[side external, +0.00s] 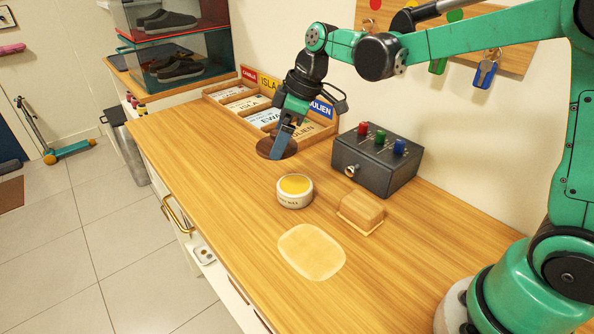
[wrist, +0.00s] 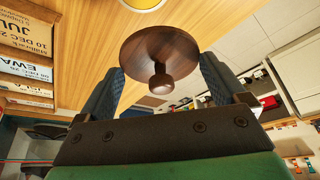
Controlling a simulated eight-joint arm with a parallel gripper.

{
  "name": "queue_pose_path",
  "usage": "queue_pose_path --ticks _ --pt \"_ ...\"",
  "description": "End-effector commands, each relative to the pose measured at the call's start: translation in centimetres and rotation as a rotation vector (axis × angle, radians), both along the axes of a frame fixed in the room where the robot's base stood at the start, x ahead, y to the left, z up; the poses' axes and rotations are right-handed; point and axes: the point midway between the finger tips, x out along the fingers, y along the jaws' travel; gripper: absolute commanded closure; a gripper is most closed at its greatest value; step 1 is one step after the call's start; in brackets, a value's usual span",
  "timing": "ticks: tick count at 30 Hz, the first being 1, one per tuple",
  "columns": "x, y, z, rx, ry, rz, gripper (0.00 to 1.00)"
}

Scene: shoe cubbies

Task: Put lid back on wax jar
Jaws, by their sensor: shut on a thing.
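The wax jar (side external: 295,201) is a low white tin standing upright on the wooden counter. Its top is uncovered and yellow wax shows; part of it also shows at the top edge of the wrist view (wrist: 142,3). The lid is a dark brown round disc (side external: 264,149) with a knob, behind and left of the jar in the side view. My gripper (side external: 277,152) points down and is shut on the lid. In the wrist view the fingers press opposite sides of the lid's rim (wrist: 160,45), with the knob between them. I cannot tell whether the lid touches the counter.
A dark box (side external: 376,162) with coloured knobs stands right of the lid. A brush-like wooden block (side external: 361,209) and a pale cloth (side external: 311,252) lie nearer the front. A wooden tray of name cards (side external: 215,91) stands behind my gripper. Counter between lid and jar is clear.

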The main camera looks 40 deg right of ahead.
Motion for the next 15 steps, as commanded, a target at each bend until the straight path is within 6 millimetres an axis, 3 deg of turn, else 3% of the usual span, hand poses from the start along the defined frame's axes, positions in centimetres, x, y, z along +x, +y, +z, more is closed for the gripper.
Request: queue_pose_path --ticks 4,15 --pt "-1.1 -2.5 -1.8 0.002 -0.003 0.004 0.58" --pt "-1.4 -2.9 -4.7 0.003 -0.006 0.010 0.58"
